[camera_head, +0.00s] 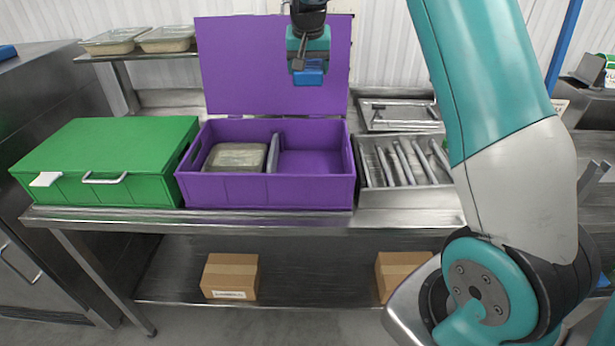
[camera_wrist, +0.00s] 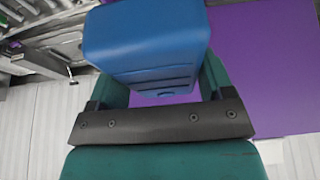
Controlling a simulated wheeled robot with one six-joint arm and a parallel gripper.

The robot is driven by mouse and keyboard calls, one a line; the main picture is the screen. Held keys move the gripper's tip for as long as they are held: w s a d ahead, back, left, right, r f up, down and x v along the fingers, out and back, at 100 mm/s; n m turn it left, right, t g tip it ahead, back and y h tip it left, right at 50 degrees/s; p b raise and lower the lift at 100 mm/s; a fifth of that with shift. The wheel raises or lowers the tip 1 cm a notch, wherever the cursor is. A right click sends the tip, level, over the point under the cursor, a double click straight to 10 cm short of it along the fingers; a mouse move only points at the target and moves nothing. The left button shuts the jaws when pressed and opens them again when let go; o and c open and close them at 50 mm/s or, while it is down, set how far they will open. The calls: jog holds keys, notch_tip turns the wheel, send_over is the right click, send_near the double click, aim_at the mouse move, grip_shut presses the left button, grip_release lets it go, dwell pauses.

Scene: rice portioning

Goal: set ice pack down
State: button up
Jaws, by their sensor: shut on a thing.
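A blue ice pack (camera_head: 309,77) is held in my gripper (camera_head: 308,70), which is shut on it. In the wrist view the ice pack (camera_wrist: 145,40) sits between the two fingers of my gripper (camera_wrist: 155,85). It hangs in the air in front of the raised purple lid and above the open purple box (camera_head: 265,192). Inside the box, a lidded food container (camera_head: 236,157) lies on the left and a grey upright plate (camera_head: 273,153) stands beside it. The right part of the box is bare.
The purple lid (camera_head: 240,65) stands open at the back. A closed green box (camera_head: 105,150) is on the left. A steel tray (camera_head: 450,196) with several grey plates is on the right. Two food containers (camera_head: 115,40) sit on a back shelf.

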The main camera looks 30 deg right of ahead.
jog(key=b, duration=0.8)
send_over(311, 167)
jog(key=s, duration=0.1)
notch_tip(311, 167, down, 9)
jog(key=f+p, duration=0.1)
jog(key=f, duration=0.5)
jog(key=f+p, duration=0.1)
jog(key=f, duration=0.6)
jog(key=f+p, duration=0.1)
jog(key=f, duration=0.5)
jog(key=shift+s+a+f, duration=0.1)
jog(key=shift+a+f, duration=0.15)
jog(key=shift+f, duration=0.15)
jog(key=o, duration=1.1)
